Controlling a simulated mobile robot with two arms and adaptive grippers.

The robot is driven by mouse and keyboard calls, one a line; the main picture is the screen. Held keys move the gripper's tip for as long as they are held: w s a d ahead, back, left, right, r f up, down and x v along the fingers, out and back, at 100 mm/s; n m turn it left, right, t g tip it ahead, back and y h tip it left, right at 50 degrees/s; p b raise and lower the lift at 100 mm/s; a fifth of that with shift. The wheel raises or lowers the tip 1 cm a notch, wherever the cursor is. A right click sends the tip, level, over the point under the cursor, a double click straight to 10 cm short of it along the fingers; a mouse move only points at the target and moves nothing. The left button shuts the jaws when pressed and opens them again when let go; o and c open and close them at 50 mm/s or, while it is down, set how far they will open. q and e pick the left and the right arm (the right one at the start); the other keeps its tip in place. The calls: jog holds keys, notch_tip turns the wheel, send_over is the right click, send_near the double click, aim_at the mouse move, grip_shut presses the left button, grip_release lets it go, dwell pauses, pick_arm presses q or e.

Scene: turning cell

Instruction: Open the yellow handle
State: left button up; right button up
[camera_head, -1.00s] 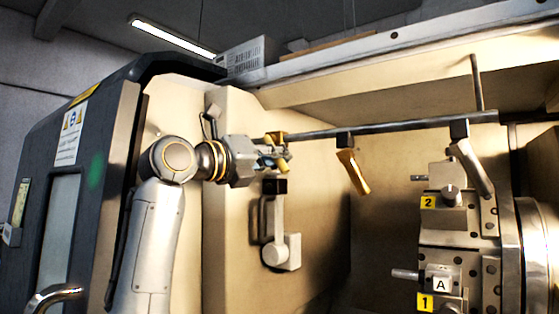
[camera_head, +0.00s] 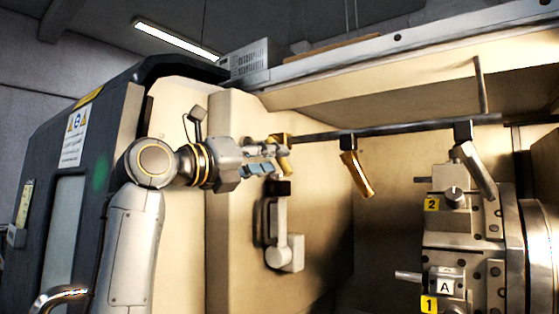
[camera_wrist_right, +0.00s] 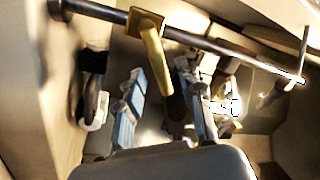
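A yellow handle (camera_head: 285,158) hangs from the left end of the dark horizontal bar. In the right wrist view the yellow handle (camera_wrist_right: 153,58) points down, its lower end in the gap between the fingers. My right gripper (camera_head: 268,160) is close beside it in the head view. In the wrist view the right gripper (camera_wrist_right: 163,98) is open, with blue-grey fingers apart on either side of the handle's lower end. I cannot tell whether a finger touches it. A second yellow handle (camera_head: 357,174) hangs farther right on the bar. My left gripper is not in view.
The bar (camera_head: 400,128) crosses the cream machine interior. A grey handle (camera_head: 477,172) hangs at its right, above the tool blocks (camera_head: 452,200). A pale bracket with a dark top (camera_head: 279,225) is just below the gripper. A dark door (camera_head: 62,215) stands at left.

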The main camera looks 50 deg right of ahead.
jog(key=a, duration=0.9)
jog(key=shift+w+f, duration=0.35)
jog(key=shift+f, duration=0.1)
jog(key=shift+a, duration=0.1)
jog(key=shift+c, duration=0.4)
